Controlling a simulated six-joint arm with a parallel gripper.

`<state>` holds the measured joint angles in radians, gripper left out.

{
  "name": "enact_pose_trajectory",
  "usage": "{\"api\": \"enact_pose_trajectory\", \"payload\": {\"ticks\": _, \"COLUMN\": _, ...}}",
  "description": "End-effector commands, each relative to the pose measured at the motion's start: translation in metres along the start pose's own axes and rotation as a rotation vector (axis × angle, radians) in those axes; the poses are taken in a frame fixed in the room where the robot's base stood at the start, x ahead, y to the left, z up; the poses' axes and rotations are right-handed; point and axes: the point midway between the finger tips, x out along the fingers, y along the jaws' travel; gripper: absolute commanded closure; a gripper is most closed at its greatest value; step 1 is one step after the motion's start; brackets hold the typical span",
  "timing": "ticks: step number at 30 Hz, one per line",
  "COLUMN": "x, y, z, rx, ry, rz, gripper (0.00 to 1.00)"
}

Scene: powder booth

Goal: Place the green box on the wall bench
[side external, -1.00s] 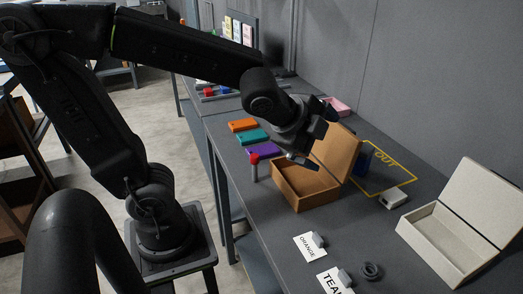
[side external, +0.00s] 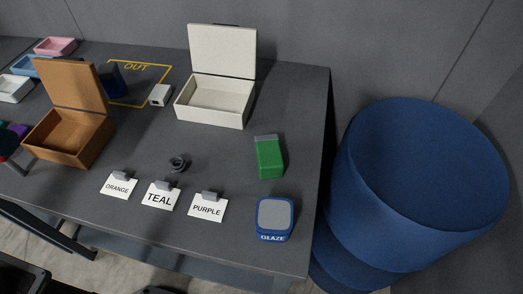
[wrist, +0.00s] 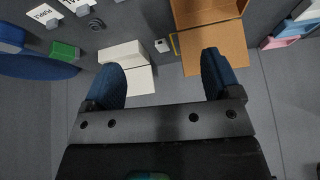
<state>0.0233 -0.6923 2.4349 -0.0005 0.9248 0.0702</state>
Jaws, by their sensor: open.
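The green box (side external: 269,158), with a grey end, sits on the dark grey bench (side external: 225,165) along the wall, near its right end. It also shows at the upper left of the wrist view (wrist: 64,50). My gripper (wrist: 163,72) is open and empty, its two dark blue fingers wide apart. In the wrist view it is well away from the green box, with the white and cardboard boxes beyond its fingers. In the side view my gripper is not clearly seen.
An open white box (side external: 213,100) and an open cardboard box (side external: 68,135) stand on the bench. A blue GLAZE container (side external: 274,215) is in front of the green box. Label cards (side external: 160,196) and a dark ring (side external: 179,163) lie nearby. A blue drum (side external: 425,165) stands right of the bench.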

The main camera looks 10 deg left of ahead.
Motion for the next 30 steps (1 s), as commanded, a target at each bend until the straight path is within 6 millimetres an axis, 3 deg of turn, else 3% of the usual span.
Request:
{"api": "enact_pose_trajectory", "payload": {"ticks": 5, "x": -0.009, "y": 0.022, "z": -0.064, "rx": 0.350, "ry": -0.058, "rz": 0.054, "gripper": 0.17}}
{"api": "enact_pose_trajectory", "payload": {"ticks": 9, "x": -0.006, "y": 0.052, "z": -0.119, "rx": 0.685, "ry": -0.100, "rz": 0.113, "gripper": 0.17}}
{"api": "enact_pose_trajectory", "payload": {"ticks": 14, "x": 0.010, "y": 0.097, "z": -0.171, "rx": 1.069, "ry": -0.133, "rz": 0.191, "gripper": 0.17}}
{"api": "enact_pose_trajectory", "payload": {"ticks": 18, "x": 0.034, "y": 0.146, "z": -0.204, "rx": 1.404, "ry": -0.151, "rz": 0.268, "gripper": 0.17}}
{"api": "enact_pose_trajectory", "payload": {"ticks": 24, "x": 0.080, "y": 0.227, "z": -0.225, "rx": 1.880, "ry": -0.157, "rz": 0.396, "gripper": 0.17}}
{"api": "enact_pose_trajectory", "payload": {"ticks": 30, "x": 0.128, "y": 0.305, "z": -0.214, "rx": 2.317, "ry": -0.136, "rz": 0.533, "gripper": 0.17}}
